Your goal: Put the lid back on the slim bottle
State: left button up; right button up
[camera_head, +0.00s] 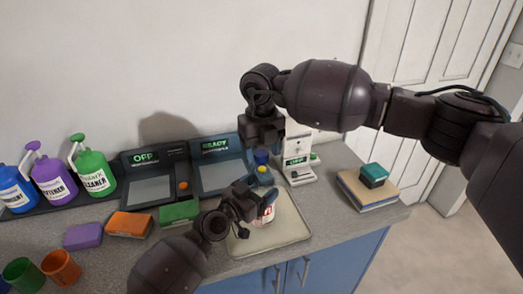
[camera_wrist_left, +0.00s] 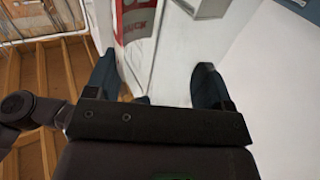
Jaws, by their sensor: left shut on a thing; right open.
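A bottle with a white and red label (camera_head: 267,213) stands on the beige tray, partly hidden by my left gripper (camera_head: 246,208). My left gripper is shut on the bottle; its label (camera_wrist_left: 135,28) also shows in the left wrist view, beside the fingers (camera_wrist_left: 155,85). My right gripper (camera_head: 263,140) is open, above and behind the left one. A small round blue thing (camera_head: 261,157) shows just below the right gripper, with a yellow part under it. I cannot tell whether it is the lid. The bottle's top is hidden.
The tray (camera_head: 285,236) lies near the bench's front edge. Two panels reading OFF (camera_head: 146,158) and READY (camera_head: 216,146) stand behind. A white device (camera_head: 300,170) stands right of them. Coloured sponges, cups and cleaner bottles (camera_head: 93,172) fill the left.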

notch_tip(320, 180, up, 12)
dwell(0.5)
jog(key=shift+f, duration=0.1)
pick_arm(q)
jog(key=o, duration=1.7)
jog(key=v, duration=1)
jog(key=shift+s+a+b, duration=0.25)
jog(key=shift+s+b, duration=0.05)
jog(key=shift+s, duration=0.05)
pick_arm(e)
jog(key=shift+f, duration=0.45)
